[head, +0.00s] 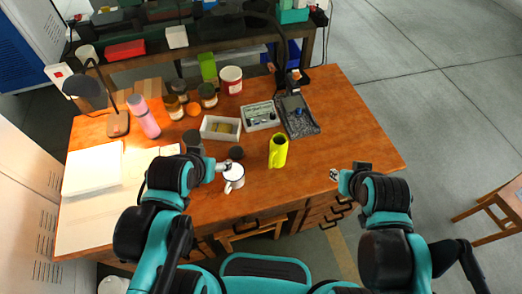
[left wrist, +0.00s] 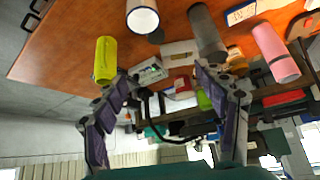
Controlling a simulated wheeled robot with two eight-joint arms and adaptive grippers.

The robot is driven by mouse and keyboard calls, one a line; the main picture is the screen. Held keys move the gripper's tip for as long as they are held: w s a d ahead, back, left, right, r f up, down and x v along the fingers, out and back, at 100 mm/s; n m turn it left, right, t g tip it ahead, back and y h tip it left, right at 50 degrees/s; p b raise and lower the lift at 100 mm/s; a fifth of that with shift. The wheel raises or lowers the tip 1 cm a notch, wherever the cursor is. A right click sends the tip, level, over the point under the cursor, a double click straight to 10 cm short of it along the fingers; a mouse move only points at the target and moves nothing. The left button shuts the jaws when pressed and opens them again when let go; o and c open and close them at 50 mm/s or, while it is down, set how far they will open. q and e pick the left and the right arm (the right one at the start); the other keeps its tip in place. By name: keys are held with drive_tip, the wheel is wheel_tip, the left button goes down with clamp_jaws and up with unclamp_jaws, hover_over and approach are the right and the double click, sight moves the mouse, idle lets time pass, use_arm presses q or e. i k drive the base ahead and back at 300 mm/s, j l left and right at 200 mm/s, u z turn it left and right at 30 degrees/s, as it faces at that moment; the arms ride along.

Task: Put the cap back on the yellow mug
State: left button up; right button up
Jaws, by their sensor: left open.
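The yellow mug (head: 278,151) stands upright on the wooden desk, right of centre; it also shows at the left of the left wrist view (left wrist: 105,60). A small dark round piece (head: 236,153), perhaps the cap, lies on the desk left of the yellow mug; it is partly hidden behind the white mug in the left wrist view (left wrist: 157,36). My left gripper (head: 223,167) is beside the white mug; its fingers are apart and empty in the left wrist view (left wrist: 168,82). My right gripper (head: 336,174) is over the desk's front right, apart from the mugs; its fingers are too small to read.
The white mug (head: 234,178) stands near the desk's front edge. A dark cylinder (head: 193,140), a pink bottle (head: 145,117), a white box (head: 220,128) and a grey tray (head: 297,115) stand behind. The desk's right side (head: 360,120) is clear.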

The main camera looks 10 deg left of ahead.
sight(277, 157)
drive_tip(key=i+l+u, duration=0.15)
drive_tip(key=l, duration=0.5)
drive_tip(key=l+u, duration=0.15)
drive_tip(key=l, duration=0.45)
